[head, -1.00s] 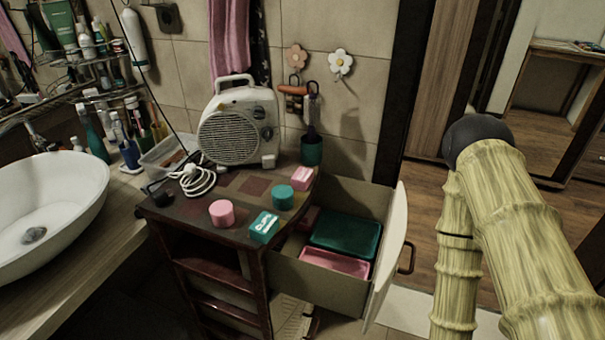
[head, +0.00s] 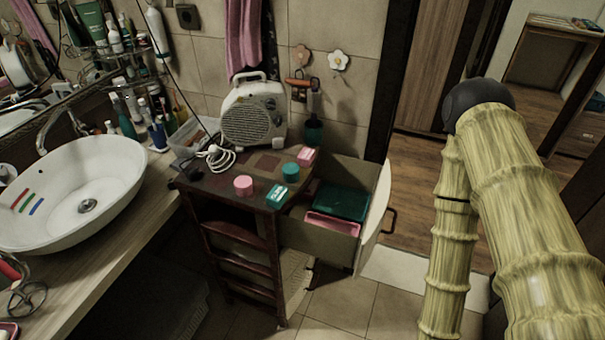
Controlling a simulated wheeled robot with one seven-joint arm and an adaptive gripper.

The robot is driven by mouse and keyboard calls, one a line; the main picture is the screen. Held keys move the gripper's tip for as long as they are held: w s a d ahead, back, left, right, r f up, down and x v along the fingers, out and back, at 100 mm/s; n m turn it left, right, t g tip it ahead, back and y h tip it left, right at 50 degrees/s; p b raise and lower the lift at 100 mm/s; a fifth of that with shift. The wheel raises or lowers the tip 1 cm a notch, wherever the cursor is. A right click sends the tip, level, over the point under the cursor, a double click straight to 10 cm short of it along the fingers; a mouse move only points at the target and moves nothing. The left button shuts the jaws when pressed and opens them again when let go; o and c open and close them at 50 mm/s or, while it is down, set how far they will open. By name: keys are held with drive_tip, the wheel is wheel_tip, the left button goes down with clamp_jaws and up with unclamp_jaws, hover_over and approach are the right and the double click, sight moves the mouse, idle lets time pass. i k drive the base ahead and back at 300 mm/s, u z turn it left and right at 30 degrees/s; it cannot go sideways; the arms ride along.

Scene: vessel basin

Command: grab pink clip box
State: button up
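A small pink box (head: 307,154) with pale marking on its front sits near the back right corner of the dark wooden cabinet top (head: 225,185). It looks like the pink clip box, but its label is too small to read. A teal box (head: 277,195) with white lettering sits at the front right edge. A round pink container (head: 243,185) and a round teal container (head: 290,171) stand between and beside them. My arm shows at the right, folded and away from the cabinet. My gripper is outside the view.
An open drawer (head: 333,253) juts right from the cabinet, holding a teal tray (head: 341,203) and a pink tray (head: 333,224). A heater (head: 254,118) and white cable stand behind the boxes. A sink (head: 70,190) lies left. Tiled floor in front is clear.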

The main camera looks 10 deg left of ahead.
sight(305, 158)
drive_tip(key=k, duration=0.85)
drive_tip(key=u, duration=0.75)
drive_tip(key=i, duration=0.7)
drive_tip(key=u, duration=0.5)
drive_tip(key=i, duration=0.65)
drive_tip(key=z, duration=0.9)
drive_tip(key=i, duration=0.75)
drive_tip(key=z, duration=0.85)
